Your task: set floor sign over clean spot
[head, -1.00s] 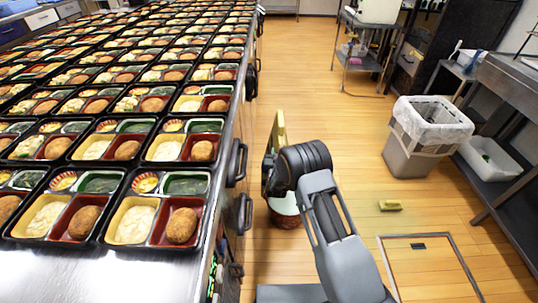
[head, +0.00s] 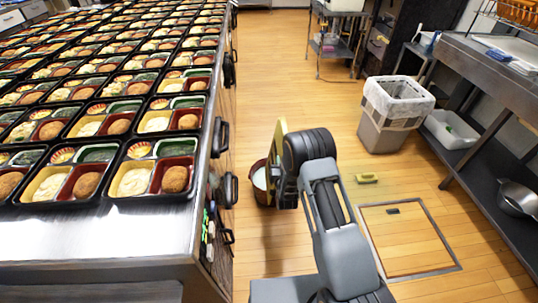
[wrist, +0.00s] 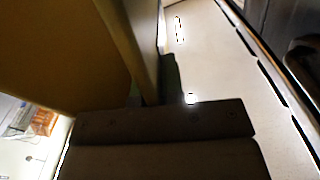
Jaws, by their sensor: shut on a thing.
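The floor sign (head: 279,143) is a yellow panel, seen nearly edge-on in the head view and partly hidden by my arm. It is upright, held above the floor between the counter and the floor hatch. My gripper (head: 279,188) is shut on it, its fingers mostly hidden behind my wrist. In the wrist view the sign (wrist: 55,45) is a large dark yellow panel close to the camera, above the dark gripper. I cannot pick out a distinct clean spot on the wooden floor.
A brown bucket (head: 261,192) stands on the floor behind my gripper. A lined bin (head: 382,136) and steel bench (head: 470,65) are right. The bento counter (head: 150,235) borders the left. Open floor lies between.

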